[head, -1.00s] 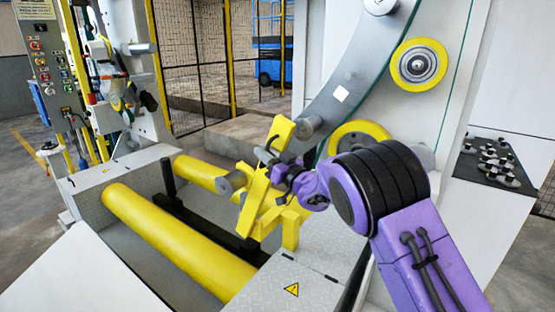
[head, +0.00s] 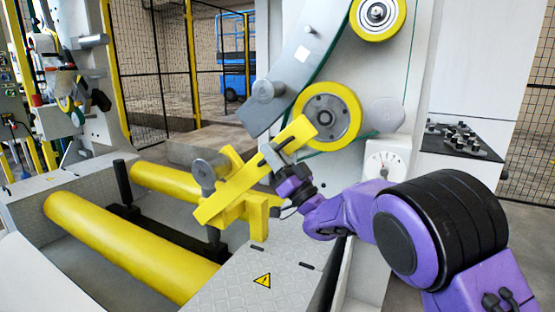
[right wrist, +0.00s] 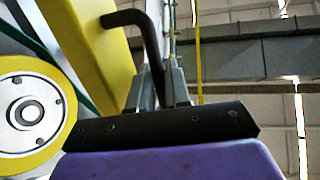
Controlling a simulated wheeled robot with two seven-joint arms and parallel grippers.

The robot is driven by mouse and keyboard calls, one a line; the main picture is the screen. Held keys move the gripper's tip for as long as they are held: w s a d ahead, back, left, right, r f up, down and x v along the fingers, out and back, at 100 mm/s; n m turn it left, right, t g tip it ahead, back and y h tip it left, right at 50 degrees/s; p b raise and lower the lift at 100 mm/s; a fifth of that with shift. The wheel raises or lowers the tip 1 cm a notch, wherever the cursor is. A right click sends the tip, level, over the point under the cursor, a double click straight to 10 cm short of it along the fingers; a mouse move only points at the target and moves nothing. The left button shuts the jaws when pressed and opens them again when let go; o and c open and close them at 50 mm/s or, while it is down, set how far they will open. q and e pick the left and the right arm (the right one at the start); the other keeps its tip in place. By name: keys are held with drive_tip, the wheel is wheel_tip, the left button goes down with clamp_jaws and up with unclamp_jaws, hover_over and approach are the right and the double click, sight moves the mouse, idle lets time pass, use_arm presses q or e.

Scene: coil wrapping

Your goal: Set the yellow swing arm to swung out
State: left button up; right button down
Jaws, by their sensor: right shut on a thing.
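The yellow swing arm (head: 235,190) is a thick yellow bar above the plated base in the head view. It lies tilted, its lower end at left and its upper end close to the yellow-rimmed wheel. A grey round knob (head: 203,172) shows at its left side. My right gripper (head: 268,156) is at the arm's right side, shut on its handle. In the right wrist view the bent black handle (right wrist: 150,38) runs from the yellow arm (right wrist: 98,45) down between my right fingers (right wrist: 160,90). My left gripper is in neither view.
Yellow-rimmed wheels (head: 327,117) sit on the machine face behind the arm. Two yellow rollers (head: 125,240) lie at left. The plated base (head: 250,285) with a warning label is below. A dial (head: 385,165) stands right of my gripper.

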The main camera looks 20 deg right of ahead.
drive_tip(key=shift+f, duration=0.45)
drive_tip(key=c, duration=1.2)
unclamp_jaws()
drive_tip(key=shift+d, duration=0.15)
drive_tip(key=shift+c, duration=0.2)
drive_tip(key=shift+s+d+r, duration=0.1)
drive_tip(key=shift+d+r, duration=0.05)
drive_tip(key=b+v, duration=0.2)
drive_tip(key=v, duration=0.8)
drive_tip(key=shift+s+b, duration=0.25)
drive_tip(key=shift+b, duration=0.05)
